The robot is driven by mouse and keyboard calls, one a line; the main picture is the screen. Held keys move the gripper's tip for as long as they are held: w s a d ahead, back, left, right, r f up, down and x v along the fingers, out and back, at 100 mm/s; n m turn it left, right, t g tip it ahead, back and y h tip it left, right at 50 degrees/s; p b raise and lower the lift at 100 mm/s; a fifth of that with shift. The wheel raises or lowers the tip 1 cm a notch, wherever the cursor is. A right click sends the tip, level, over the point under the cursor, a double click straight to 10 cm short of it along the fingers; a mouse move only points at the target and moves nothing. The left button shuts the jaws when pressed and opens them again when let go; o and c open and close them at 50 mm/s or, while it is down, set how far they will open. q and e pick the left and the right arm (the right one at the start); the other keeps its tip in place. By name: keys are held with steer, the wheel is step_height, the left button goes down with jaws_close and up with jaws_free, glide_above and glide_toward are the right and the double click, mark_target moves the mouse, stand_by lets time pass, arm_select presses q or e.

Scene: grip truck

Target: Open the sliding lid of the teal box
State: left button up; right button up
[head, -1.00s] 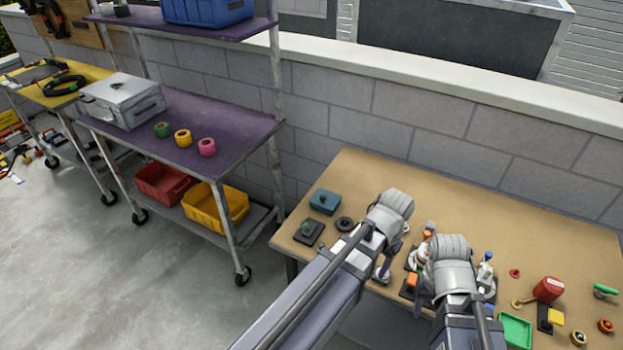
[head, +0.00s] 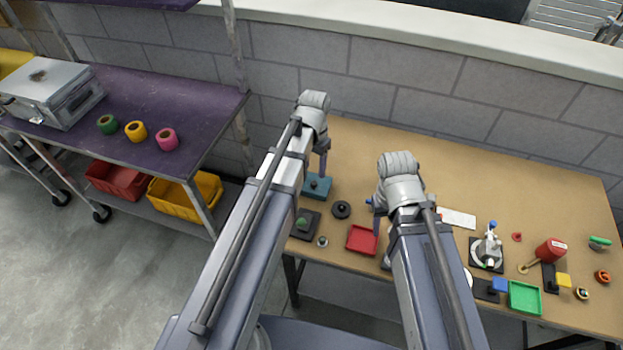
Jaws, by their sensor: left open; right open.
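The teal box (head: 316,189) sits near the left end of the brown workbench, with a small dark knob on top. My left gripper (head: 322,172) is open and points down, directly above or just behind the box; its fingers are small here, and I cannot tell whether they touch the lid or knob. The lid looks closed. My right gripper (head: 376,226) is open, pointing down near the red tray, partly hidden by its own wrist and arm.
On the workbench (head: 470,160), a black ring (head: 341,209), black pad with green piece (head: 305,224) and red tray (head: 361,240) lie near the box. A white-and-green device (head: 487,250), red canister (head: 550,251) and green tray (head: 524,297) stand farther right. The back is clear.

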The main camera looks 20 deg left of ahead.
mark_target(314, 183)
arm_select(q)
steer(key=shift+a+f+b, duration=0.1)
steer(key=shift+f+b, duration=0.5)
steer(key=shift+f, duration=0.2)
step_height(314, 183, down, 6)
steer(key=b, duration=0.6)
steer(key=shift+f, duration=0.1)
arm_select(e)
step_height(314, 183, down, 8)
steer(key=shift+r, duration=0.1)
arm_select(q)
steer(key=shift+c, duration=0.3)
arm_select(e)
steer(key=shift+r, duration=0.1)
arm_select(q)
jaws_close()
